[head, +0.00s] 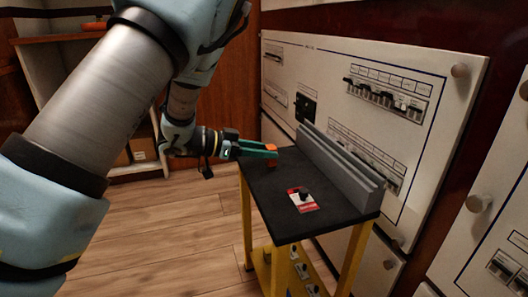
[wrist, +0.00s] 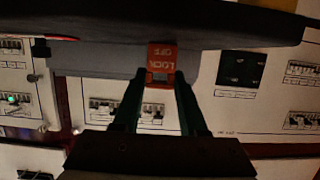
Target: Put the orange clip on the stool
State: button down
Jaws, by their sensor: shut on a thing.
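The orange clip (head: 271,148) is between the fingertips of my gripper (head: 266,152), which is shut on it. It also shows in the wrist view (wrist: 162,58), upside down, with pale "LOCK OFF" lettering, held at the fingertips (wrist: 160,82). The stool (head: 262,183) has a black top and yellow legs. The clip is over the far left part of the stool top; I cannot tell whether it touches the surface. The dark top (wrist: 110,24) also shows along the upper part of the wrist view.
A grey channelled rail (head: 340,167) runs along the stool's right side. A red and white card (head: 302,200) with a small black item lies on the top. Breaker panels (head: 420,62) stand close on the right. A wooden shelf (head: 62,37) is at back left.

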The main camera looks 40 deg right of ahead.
jog(key=shift+f, duration=0.15)
jog(key=shift+c, duration=2.2)
grip_release()
jog(key=shift+r, duration=0.2)
jog(key=p+v, duration=0.3)
jog(key=v, duration=0.9)
jog(key=shift+w, duration=0.1)
